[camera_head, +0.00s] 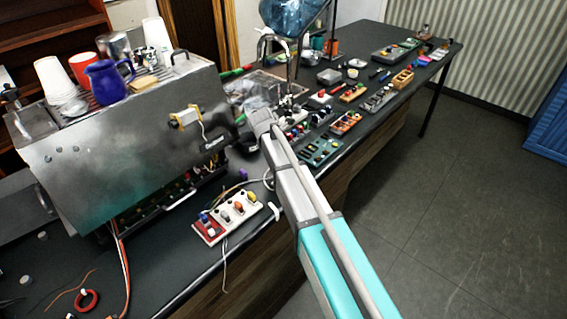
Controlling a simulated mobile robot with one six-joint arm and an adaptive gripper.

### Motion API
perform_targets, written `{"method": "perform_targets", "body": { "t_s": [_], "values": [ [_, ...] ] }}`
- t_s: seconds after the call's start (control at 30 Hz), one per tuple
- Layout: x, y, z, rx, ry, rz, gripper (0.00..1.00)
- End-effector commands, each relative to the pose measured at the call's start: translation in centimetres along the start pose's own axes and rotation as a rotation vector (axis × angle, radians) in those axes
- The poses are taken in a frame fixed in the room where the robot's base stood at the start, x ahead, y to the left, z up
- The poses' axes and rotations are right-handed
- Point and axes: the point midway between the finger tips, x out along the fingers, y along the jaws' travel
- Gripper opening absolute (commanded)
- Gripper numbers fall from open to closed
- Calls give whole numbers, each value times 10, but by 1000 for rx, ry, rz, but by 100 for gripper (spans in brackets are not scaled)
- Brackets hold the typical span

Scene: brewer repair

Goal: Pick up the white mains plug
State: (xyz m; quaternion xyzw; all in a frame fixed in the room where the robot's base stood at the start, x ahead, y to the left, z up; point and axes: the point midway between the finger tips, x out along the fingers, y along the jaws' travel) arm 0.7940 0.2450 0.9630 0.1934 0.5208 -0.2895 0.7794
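I cannot clearly pick out the white mains plug. A small white piece (275,211) lies near the front edge of the black bench, just right of a red and white strip (228,218) with coloured knobs or plugs, and may be it. A pale cable loops on the bench close by. My arm reaches in from the lower right over the bench edge. My gripper (260,120) is at its far end, beside the right side of the steel brewer (130,150). Its fingers are too small and hidden to read, and I see nothing held.
Cups and a blue jug (107,82) stand on the brewer. A tap (272,45) and crowded trays of small parts fill the bench beyond my arm. A red ring (87,300) and wires lie at lower left. The floor at right is clear.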

Motion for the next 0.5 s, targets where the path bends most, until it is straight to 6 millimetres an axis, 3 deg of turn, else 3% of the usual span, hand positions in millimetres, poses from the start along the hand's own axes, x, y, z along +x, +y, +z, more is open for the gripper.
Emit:
{"method": "perform_targets", "body": {
  "t_s": [0.5],
  "values": [
    [8, 0, 0, 0, 0, 0, 86]
  ]
}}
